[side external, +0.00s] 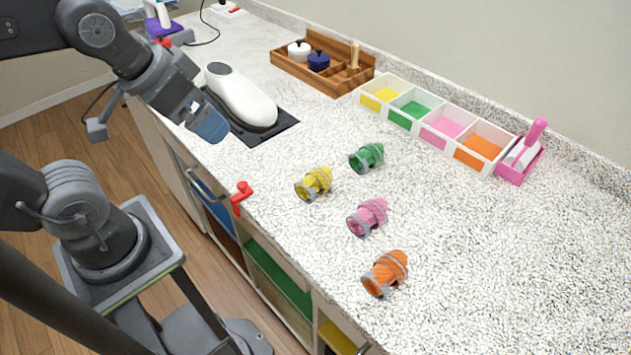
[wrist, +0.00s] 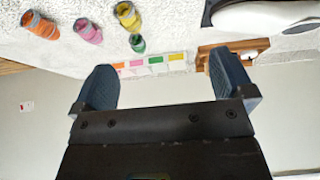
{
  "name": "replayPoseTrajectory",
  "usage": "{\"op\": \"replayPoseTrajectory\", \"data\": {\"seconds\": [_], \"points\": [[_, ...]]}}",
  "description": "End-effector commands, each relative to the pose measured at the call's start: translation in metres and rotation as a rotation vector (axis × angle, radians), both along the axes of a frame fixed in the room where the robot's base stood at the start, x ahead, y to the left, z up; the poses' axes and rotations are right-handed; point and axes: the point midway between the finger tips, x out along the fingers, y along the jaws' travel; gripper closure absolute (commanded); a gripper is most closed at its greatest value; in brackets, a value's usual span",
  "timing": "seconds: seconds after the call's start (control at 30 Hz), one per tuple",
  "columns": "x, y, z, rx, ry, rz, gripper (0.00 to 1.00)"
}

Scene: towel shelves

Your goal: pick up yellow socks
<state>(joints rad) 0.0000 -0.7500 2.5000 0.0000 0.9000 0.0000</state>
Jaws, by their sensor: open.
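The yellow socks (side external: 314,183) are a rolled bundle with a grey band, lying on the speckled counter left of the green bundle. They also show in the wrist view (wrist: 127,15) near the top edge. My gripper (side external: 207,122) is above the counter's front edge, left of the yellow socks and apart from them. In the wrist view my gripper (wrist: 165,85) has its two blue fingers wide apart with nothing between them.
Green (side external: 367,157), pink (side external: 367,216) and orange (side external: 385,273) bundles lie near the yellow one. A four-compartment box (side external: 448,149) stands at the back. A white iron-like object (side external: 240,97) sits near my gripper. A red clamp (side external: 240,196) is on the front edge.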

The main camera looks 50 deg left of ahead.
Motion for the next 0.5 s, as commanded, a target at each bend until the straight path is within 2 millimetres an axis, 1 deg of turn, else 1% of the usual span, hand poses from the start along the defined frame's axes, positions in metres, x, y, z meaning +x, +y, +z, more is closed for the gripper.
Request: {"op": "replayPoseTrajectory", "data": {"seconds": [0.17,0.27,0.37,0.5], "points": [[0.004,-0.001,0.001,0.013,0.012,-0.031,0.00],[0.016,-0.006,0.003,0.057,0.053,-0.138,0.00],[0.038,-0.014,0.004,0.126,0.119,-0.325,0.00],[0.075,-0.032,-0.001,0.225,0.217,-0.650,0.00]]}}
